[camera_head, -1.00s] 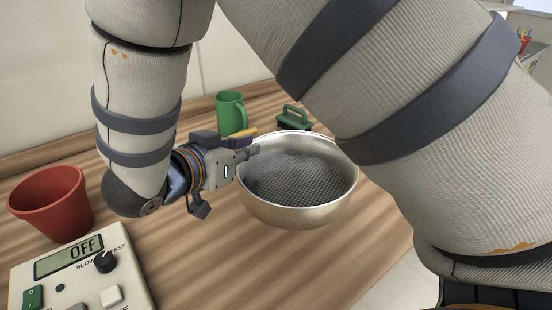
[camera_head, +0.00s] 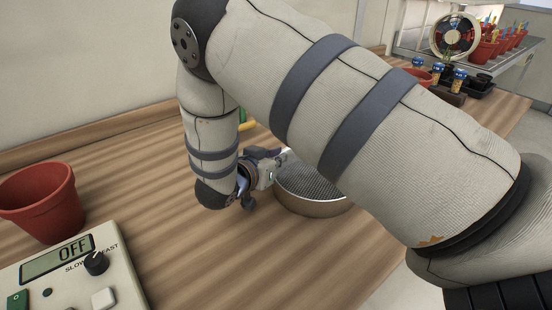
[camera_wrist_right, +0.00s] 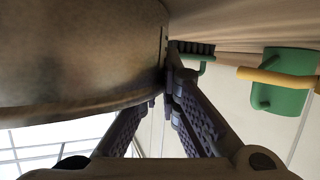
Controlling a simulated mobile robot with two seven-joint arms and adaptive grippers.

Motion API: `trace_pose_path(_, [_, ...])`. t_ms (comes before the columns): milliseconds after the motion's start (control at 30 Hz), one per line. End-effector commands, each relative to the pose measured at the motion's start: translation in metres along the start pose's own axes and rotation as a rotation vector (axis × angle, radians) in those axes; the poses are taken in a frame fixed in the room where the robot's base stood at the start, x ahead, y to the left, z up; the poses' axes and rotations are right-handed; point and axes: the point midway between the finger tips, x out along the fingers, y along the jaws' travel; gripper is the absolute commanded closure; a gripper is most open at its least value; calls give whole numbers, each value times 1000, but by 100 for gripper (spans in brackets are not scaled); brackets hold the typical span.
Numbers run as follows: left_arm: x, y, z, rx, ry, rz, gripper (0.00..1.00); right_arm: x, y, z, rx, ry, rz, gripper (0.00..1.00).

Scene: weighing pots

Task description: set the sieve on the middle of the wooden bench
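The sieve (camera_head: 312,207) is a round metal pan with a dark mesh floor, partly hidden behind my right arm in the head view. My right gripper (camera_head: 279,160) is at its left rim. In the right wrist view the two fingers (camera_wrist_right: 168,88) close together on the wall of the sieve (camera_wrist_right: 80,55). The sieve looks about level, over or on the wooden bench (camera_head: 190,250); I cannot tell whether its bottom touches the wood. My left gripper is not in view.
A red pot (camera_head: 42,203) and a device reading OFF (camera_head: 75,275) stand at the left. A green mug (camera_wrist_right: 280,90) and a yellow handle (camera_wrist_right: 275,78) are near the sieve. A fan (camera_head: 455,36), small bottles and several pots are at the back right. The bench's front middle is clear.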

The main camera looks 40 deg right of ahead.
Motion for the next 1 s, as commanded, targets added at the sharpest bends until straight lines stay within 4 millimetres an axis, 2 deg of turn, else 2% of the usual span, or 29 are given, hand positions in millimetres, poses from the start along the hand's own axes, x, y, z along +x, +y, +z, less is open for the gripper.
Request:
trace_pose_path(167, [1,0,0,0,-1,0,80,1,0,2,0,1,1,100])
trace_pose_path(300, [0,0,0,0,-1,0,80,1,0,2,1,0,0,75])
trace_pose_path(567, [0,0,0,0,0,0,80,0,0,2,1,0,0,75])
trace_pose_path(633, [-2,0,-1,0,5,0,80,-2,0,-4,3,1,-1,75])
trace_pose_path(767, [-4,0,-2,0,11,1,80,-30,0,-3,2,1,-4,75])
trace_pose_path(1000, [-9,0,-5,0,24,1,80,-94,0,-3,3,0,-3,75])
